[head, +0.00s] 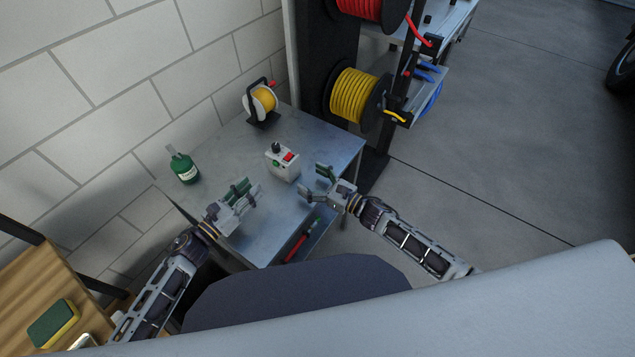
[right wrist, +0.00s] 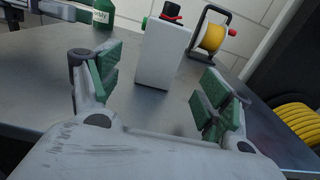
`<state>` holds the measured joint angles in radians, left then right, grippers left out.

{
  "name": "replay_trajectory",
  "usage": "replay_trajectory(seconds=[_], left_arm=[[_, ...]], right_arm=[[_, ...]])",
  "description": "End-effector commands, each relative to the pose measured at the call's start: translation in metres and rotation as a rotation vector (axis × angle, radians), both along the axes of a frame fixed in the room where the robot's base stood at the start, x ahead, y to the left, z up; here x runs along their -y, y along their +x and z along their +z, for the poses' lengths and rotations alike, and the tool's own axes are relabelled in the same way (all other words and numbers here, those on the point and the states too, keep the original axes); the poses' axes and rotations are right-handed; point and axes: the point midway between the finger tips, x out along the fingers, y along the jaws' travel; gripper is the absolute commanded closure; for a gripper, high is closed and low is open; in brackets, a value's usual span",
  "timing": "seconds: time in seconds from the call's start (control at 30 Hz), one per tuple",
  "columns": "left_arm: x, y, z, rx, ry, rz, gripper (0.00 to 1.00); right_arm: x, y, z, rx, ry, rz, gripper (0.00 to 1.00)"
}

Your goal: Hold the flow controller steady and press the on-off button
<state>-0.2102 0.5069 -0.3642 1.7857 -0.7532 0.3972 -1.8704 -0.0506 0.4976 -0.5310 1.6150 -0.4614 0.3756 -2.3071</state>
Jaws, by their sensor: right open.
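The flow controller (head: 285,172) is a small white box standing upright on the grey metal table. In the right wrist view the white box (right wrist: 163,58) stands beyond and between the two green-padded fingers, untouched. My left gripper (head: 248,191) is left of and nearer than the controller, apart from it. The gap between its fingers is unclear.
The metal table (head: 220,140) also holds a green bottle (head: 183,167) at left and a small yellow reel (head: 263,101) at the back. A rack with a yellow hose reel (head: 355,97) stands at the right.

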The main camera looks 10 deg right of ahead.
Motion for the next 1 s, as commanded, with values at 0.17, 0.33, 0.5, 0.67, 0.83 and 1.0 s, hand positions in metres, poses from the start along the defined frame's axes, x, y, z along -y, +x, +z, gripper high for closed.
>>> replay_trajectory(seconds=[0.17,0.33,0.5,0.67,0.83,1.0], left_arm=[[0.000,0.000,0.000,0.000,0.000,0.000,0.64],[0.000,0.000,0.000,0.000,0.000,0.000,0.64],[0.000,0.000,0.000,0.000,0.000,0.000,0.64],[0.000,0.000,0.000,0.000,0.000,0.000,0.64],[0.000,0.000,0.000,0.000,0.000,0.000,0.64],[0.000,0.000,0.000,0.000,0.000,0.000,0.64]], right_arm=[[-0.011,0.011,0.000,0.000,0.001,0.000,0.21],[-0.021,0.022,0.000,0.001,0.001,0.000,0.21],[-0.032,0.032,0.001,0.001,0.001,-0.001,0.21],[-0.042,0.042,0.001,0.000,0.001,0.000,0.21],[-0.053,0.053,0.001,0.001,0.001,0.000,0.21],[-0.063,0.064,0.000,0.001,0.001,-0.001,0.21]])
